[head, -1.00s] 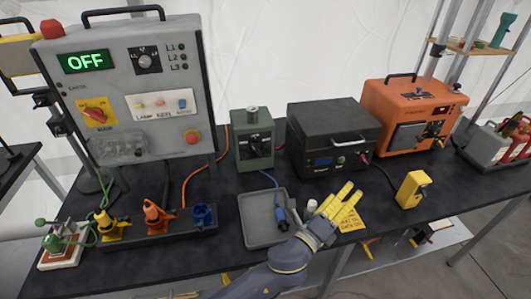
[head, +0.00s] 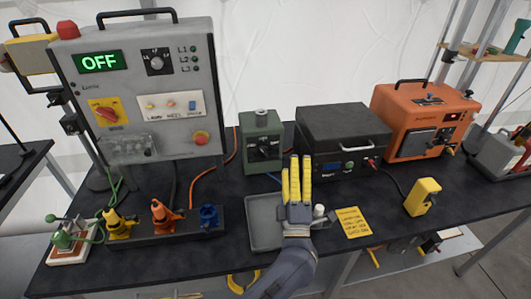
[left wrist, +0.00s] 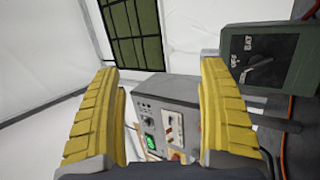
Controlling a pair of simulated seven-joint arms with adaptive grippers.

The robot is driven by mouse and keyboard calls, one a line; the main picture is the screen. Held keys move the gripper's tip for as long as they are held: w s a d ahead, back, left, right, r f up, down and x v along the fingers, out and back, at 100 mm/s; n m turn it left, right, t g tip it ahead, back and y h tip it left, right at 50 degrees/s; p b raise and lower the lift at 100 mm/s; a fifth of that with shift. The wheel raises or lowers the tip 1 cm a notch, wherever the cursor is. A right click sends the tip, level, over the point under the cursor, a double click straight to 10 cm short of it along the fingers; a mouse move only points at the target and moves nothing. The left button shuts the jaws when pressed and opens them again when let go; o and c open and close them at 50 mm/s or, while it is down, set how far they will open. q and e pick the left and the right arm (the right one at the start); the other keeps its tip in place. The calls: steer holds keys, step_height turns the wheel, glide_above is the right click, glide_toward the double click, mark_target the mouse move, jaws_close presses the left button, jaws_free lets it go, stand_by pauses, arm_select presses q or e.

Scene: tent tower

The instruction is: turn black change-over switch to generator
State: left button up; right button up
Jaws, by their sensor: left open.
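The black change-over switch (head: 264,151) is on the front of a green box (head: 261,119) at the back middle of the table. In the left wrist view the switch (left wrist: 256,66) shows at the upper right, on the box front; I cannot read its position surely. My left gripper (head: 297,162) has yellow fingers and is open and empty, in front of and to the right of the green box, apart from the switch. In the left wrist view its fingers (left wrist: 160,90) stand wide apart with nothing between them. My right gripper is not in view.
A grey tray (head: 256,240) lies below the left hand. A black power unit (head: 343,135) and an orange generator (head: 414,110) stand to the right. A control panel (head: 140,95) reading OFF and a row of coloured plugs (head: 163,215) stand to the left.

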mark_target(266, 153)
arm_select(q)
steer(key=w+a+f+n+g+y, duration=0.1)
steer(key=a+f+n+g+y, duration=0.15)
steer(key=f+n, duration=0.3)
steer(key=w+a+f+n+g+y, duration=0.1)
steer(key=w+a+f+n+g, duration=0.1)
steer(key=f+n+g, duration=0.3)
steer(key=shift+m+t, duration=0.25)
steer(key=shift+t, duration=0.4)
steer(key=x, duration=1.7)
steer(key=shift+f, duration=0.35)
steer(key=shift+a, duration=0.1)
steer(key=c, duration=1.2)
jaws_close()
steer(key=shift+r, duration=0.15)
